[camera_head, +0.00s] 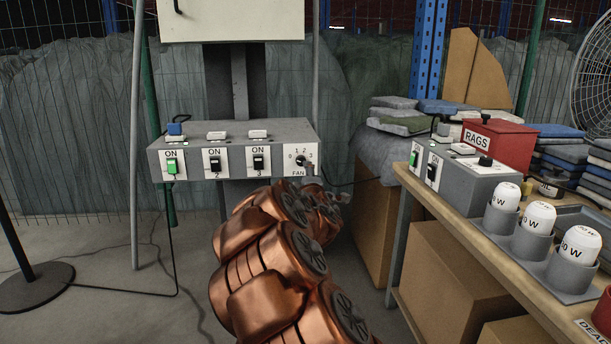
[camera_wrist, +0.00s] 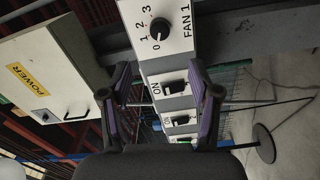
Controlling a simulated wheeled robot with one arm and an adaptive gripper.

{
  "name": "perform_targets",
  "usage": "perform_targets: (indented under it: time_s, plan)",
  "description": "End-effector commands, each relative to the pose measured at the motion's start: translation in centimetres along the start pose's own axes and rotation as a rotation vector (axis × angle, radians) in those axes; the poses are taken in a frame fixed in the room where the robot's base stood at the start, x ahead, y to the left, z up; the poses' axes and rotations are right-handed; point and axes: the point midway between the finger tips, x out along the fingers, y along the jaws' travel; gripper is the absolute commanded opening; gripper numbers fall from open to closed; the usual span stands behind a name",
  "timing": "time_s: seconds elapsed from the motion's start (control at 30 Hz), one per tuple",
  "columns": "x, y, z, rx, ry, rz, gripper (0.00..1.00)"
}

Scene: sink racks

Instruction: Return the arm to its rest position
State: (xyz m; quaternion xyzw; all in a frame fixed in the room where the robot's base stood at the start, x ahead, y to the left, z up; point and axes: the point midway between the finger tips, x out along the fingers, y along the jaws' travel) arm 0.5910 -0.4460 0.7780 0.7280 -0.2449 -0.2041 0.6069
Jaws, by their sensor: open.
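My gripper (camera_wrist: 160,78) is open and empty in the wrist view, with its two dark purple-edged fingers spread apart. The switch box faces it. The fan knob (camera_wrist: 160,28) shows beyond the fingertips, apart from them, and a black rocker switch (camera_wrist: 174,88) shows between the fingers. In the head view my copper arm (camera_head: 265,265) reaches forward from the bottom centre, bent toward the grey switch box (camera_head: 218,136). The gripper is mostly hidden behind the arm there, just right of and below the fan knob (camera_head: 300,161).
The box's leftmost switch (camera_head: 172,167) glows green. At right, a workbench (camera_head: 470,245) holds a second switch box (camera_head: 465,180), a red RAGS box (camera_head: 497,143) and several white bulbs in holders. A POWER cabinet (camera_wrist: 50,85) shows in the wrist view. Floor at left is mostly clear, with a stand base (camera_head: 35,286).

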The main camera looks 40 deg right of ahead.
Motion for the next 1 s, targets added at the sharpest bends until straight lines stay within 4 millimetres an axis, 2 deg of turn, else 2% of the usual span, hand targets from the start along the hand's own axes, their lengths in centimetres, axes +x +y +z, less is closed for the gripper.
perform_targets:
  time_s: [0.7,0.87,1.0]
  plan:
    - [-0.4,0.1,0.0,0.002,-0.003,-0.001,0.62]
    - [-1.3,2.1,-0.6,0.043,-0.038,-0.029,0.62]
    - [-3.4,4.9,-1.5,0.139,-0.119,-0.102,0.62]
